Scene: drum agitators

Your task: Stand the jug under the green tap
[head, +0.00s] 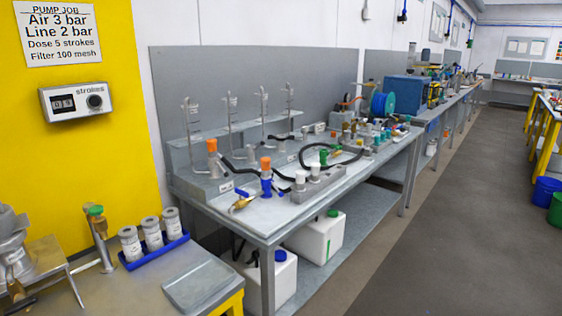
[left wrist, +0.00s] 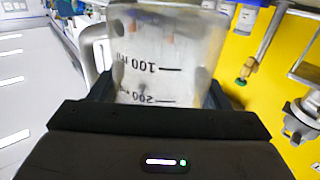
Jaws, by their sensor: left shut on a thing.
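My left gripper (left wrist: 165,98) is shut on a clear measuring jug (left wrist: 160,55), seen close up in the left wrist view. The jug has black marks, among them 100 ml, and a pale handle (left wrist: 92,48) on the left of that picture. The print reads upside down there. The jug and both grippers are out of the head view. A brass tap with a green top (head: 96,211) stands on a pipe at the left bench. It also shows in the left wrist view (left wrist: 246,70), to the right of the jug and apart from it.
A blue tray (head: 155,250) with three labelled canisters stands right of the tap. A flat grey plate (head: 202,286) lies on the near bench. A long bench (head: 262,214) holds valves, hoses and stands.

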